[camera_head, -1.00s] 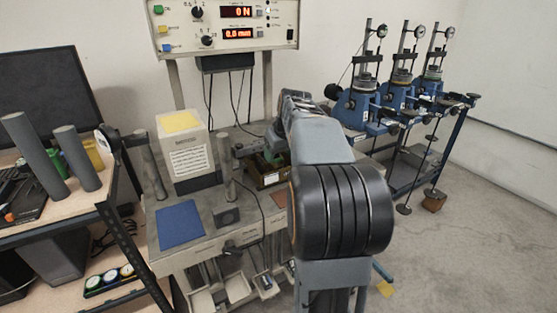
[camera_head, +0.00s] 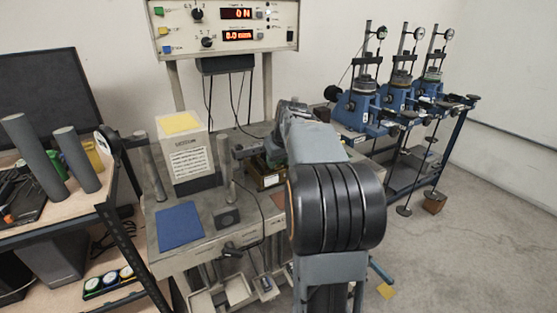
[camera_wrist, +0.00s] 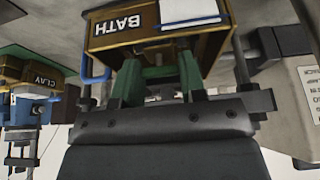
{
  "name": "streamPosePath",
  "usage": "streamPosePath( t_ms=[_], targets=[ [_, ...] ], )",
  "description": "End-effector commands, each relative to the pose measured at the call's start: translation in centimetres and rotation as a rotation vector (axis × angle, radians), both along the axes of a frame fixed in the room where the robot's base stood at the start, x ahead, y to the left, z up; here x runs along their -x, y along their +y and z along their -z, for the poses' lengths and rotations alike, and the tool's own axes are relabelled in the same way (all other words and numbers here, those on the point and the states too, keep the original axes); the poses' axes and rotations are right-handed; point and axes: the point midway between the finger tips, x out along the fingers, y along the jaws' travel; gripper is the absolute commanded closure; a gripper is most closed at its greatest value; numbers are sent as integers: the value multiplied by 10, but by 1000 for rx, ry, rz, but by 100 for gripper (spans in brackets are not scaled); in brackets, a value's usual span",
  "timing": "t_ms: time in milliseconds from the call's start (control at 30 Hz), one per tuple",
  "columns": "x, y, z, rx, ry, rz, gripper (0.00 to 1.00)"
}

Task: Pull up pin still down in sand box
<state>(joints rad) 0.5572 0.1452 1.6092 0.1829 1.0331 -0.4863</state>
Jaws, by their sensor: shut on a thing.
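In the wrist view my gripper (camera_wrist: 158,88) is at the brass-brown box marked BATH (camera_wrist: 117,32). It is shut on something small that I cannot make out. Green parts (camera_wrist: 190,70) show just ahead of its dark body, against the box. In the head view the brass box (camera_head: 269,181) stands on the test machine's bench, with a dark green part above it. My arm covers its right side and hides my fingertips. I can make out no SAND label and no pin clearly.
A grey post (camera_head: 224,163) and a block with a yellow top (camera_head: 182,125) stand left of the box. A blue mat (camera_head: 180,226) lies on the bench. Blue test stands (camera_head: 357,108) are at the right. A CLAY label (camera_wrist: 46,82) shows in the wrist view.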

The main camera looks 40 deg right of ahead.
Motion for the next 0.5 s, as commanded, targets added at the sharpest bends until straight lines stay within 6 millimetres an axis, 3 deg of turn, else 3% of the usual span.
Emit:
streamPosePath(
  t_ms=[300,500],
  targets=[
    [0,0,0,0,0,0,98],
    [0,0,-7,0,-1,0,100]
  ],
)
